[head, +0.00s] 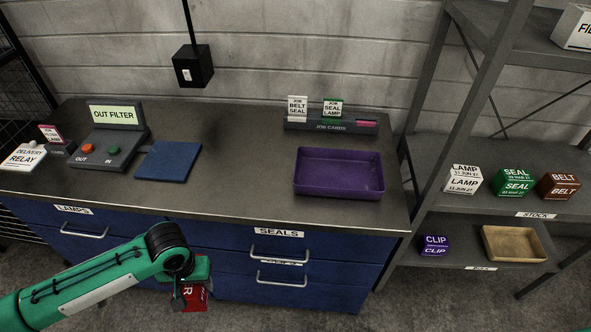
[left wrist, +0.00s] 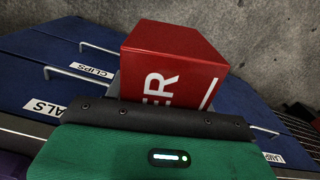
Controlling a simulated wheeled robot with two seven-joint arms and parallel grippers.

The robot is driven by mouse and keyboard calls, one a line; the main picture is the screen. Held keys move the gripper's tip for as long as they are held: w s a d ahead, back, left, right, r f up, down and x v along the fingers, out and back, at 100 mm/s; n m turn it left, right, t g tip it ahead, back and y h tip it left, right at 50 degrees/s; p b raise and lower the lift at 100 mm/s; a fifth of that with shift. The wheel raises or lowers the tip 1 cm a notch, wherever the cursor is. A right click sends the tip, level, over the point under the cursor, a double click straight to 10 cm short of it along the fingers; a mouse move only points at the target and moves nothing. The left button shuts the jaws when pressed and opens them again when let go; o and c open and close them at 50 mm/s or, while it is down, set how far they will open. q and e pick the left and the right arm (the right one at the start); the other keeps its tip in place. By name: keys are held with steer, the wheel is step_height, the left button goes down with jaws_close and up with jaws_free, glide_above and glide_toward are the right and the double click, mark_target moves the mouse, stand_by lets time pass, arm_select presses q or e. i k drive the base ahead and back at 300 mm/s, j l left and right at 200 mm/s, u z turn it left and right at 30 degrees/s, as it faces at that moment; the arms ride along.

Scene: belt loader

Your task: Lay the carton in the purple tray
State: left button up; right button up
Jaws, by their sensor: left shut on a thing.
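A red carton (left wrist: 170,55) with white lettering, of which "ER" is readable, is held by my left gripper (left wrist: 160,105). In the head view the carton (head: 194,298) hangs below my green left gripper (head: 185,288), in front of the blue drawers and lower than the counter top. The left gripper is shut on it. The purple tray (head: 338,194) lies on the right part of the counter and is empty. It is apart from the gripper, up and to the right in the head view. My right gripper is not in view.
A blue mat (head: 168,162), a control box (head: 112,140) and a white delivery relay box (head: 24,157) are on the counter's left. A job card holder (head: 330,124) stands behind the tray. Drawer handles (head: 281,280) stick out near the carton. Shelves (head: 500,205) with cartons stand right.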

mark_target(358, 179)
steer(key=l+u, duration=0.1)
steer(key=l, duration=0.6)
steer(key=k+l, duration=0.15)
steer(key=l, duration=0.55)
steer(key=l+u, duration=0.15)
steer(key=l, duration=0.55)
steer(key=k, duration=0.05)
